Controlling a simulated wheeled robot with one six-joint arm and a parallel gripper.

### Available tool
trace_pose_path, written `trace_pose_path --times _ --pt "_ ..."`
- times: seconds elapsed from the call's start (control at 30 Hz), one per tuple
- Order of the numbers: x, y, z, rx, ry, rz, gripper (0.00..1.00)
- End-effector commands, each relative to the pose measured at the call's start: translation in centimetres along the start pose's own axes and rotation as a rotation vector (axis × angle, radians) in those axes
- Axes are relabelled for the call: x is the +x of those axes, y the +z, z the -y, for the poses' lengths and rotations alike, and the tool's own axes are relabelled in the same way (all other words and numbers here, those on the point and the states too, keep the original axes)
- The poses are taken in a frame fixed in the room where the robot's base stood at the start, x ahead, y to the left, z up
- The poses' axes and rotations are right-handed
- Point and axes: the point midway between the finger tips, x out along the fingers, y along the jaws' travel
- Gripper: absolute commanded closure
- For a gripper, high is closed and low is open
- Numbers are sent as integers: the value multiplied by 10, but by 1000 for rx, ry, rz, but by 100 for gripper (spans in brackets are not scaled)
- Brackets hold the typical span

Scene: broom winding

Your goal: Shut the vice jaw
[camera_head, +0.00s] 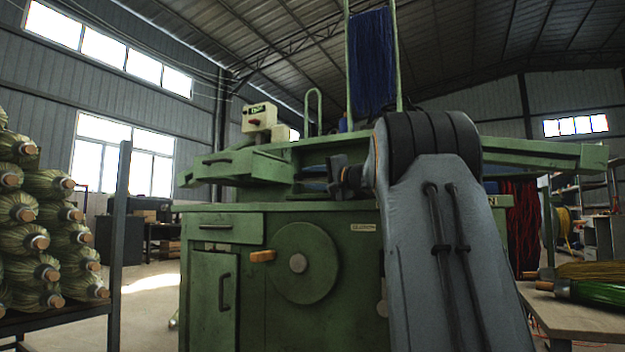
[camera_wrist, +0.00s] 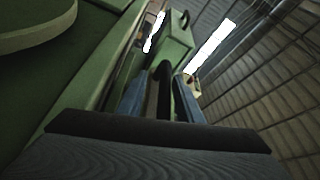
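The green winding machine (camera_head: 225,225) stands in front of me. A green block with a dark handle (camera_head: 217,161) sits on its upper left, and an angled green block (camera_head: 270,166) is beside it. I cannot tell for sure which part is the vice jaw. My gripper (camera_head: 335,175) is dark and small in the head view, at the machine's upper ledge, partly hidden by my grey arm. In the wrist view, the two bluish fingers (camera_wrist: 160,92) stand apart, with a dark curved shape between them. A green block (camera_wrist: 178,40) lies beyond the fingertips.
A round green disc (camera_head: 298,262) and an orange handle (camera_head: 262,256) are on the machine's front. A rack of wound bundles (camera_head: 32,215) stands at the left. A table (camera_head: 575,318) with green bristles is at the right. Open floor shows left of the machine.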

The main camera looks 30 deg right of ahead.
Motion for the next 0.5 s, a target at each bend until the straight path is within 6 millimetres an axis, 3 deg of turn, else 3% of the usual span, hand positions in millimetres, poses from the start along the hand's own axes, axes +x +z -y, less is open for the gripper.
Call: trace_pose_path --times 0.5 --pt "-71 -1 1 1 2 -2 68"
